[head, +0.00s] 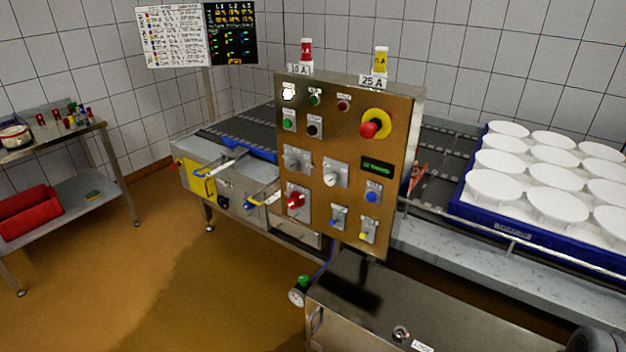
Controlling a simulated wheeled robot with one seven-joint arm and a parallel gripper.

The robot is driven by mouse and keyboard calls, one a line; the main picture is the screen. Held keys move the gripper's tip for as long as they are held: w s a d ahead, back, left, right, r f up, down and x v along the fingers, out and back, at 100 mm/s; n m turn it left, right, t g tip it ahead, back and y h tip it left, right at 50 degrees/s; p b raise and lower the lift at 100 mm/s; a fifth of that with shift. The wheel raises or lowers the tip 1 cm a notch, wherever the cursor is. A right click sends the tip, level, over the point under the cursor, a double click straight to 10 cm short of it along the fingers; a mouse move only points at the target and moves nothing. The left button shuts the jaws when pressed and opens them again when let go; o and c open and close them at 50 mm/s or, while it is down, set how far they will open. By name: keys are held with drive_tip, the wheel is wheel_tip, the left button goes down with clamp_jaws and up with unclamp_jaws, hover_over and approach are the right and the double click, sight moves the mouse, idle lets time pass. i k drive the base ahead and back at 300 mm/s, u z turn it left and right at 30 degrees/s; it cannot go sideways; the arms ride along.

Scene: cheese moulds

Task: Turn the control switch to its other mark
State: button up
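An upright brown control panel (330,118) stands at the middle of the head view. It carries several switches on grey plates: a grey knob (297,160), a pale knob (335,173), a red knob (296,200), a blue-tipped lever (338,217) and a yellow-tipped lever (368,230). The labels are too small to read, so I cannot tell which one is the control switch or which mark it points to. My gripper is not in view.
The panel also has a red mushroom button (373,127) on yellow and a small green display (377,166). A metal cabinet (430,305) stands in front below it. A blue tray (500,230) of white moulds lies right. The floor (150,270) at left is clear.

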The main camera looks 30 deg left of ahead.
sight(331, 179)
drive_tip(key=u, duration=0.3)
drive_tip(key=i, duration=0.4)
drive_tip(key=u, duration=1.55)
drive_tip(key=k, duration=0.6)
drive_tip(key=u, duration=0.95)
drive_tip(key=i, duration=0.95)
drive_tip(key=u, duration=0.4)
